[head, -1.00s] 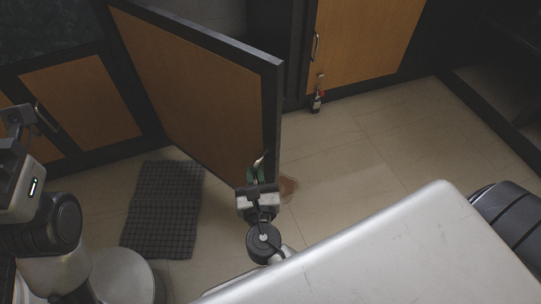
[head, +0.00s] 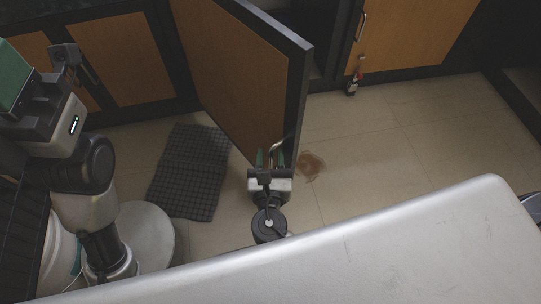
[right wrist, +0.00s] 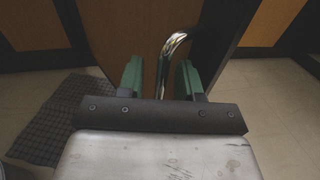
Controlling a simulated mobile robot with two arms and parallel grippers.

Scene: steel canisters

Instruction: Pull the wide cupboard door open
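The wide cupboard door (head: 235,75), a wood panel in a dark frame, stands swung well out from the cupboard, over the floor. Its curved metal handle (right wrist: 168,50) is near the free edge. My right gripper (head: 272,158) is at that edge. In the right wrist view its green fingers (right wrist: 161,80) stand apart on either side of the handle, with a visible gap on both sides. My left gripper (head: 40,85) is raised at the far left, away from the door; its finger gap is not clear.
A dark checked mat (head: 190,172) lies on the floor left of the door. A small bottle (head: 352,84) stands by another closed door (head: 415,35). A brown stain (head: 311,166) marks the floor. Open tiles lie to the right.

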